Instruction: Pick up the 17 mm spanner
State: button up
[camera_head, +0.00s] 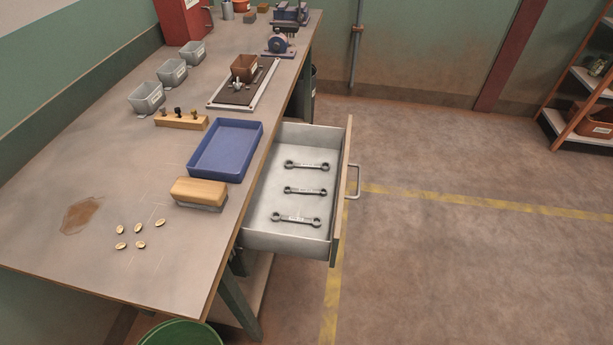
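An open drawer (261,238) sticks out from the right side of the workbench. Three metal spanners lie apart in it, roughly parallel: a far spanner (307,166), a middle spanner (305,191) and a near spanner (296,219). Each has markings on its shaft, too small to read here, so I cannot tell which is the 17 mm one. The near one looks a little larger than the middle one. My gripper is not in view.
A green bin (180,333) stands at the front. The floor right of the drawer is clear.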

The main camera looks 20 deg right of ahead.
aim_at(284, 217)
jog(key=i+j, duration=0.3)
jog(key=j, duration=0.15)
jog(key=i+j+u, duration=0.15)
jog(key=i+j, duration=0.15)
jog(key=j, duration=0.2)
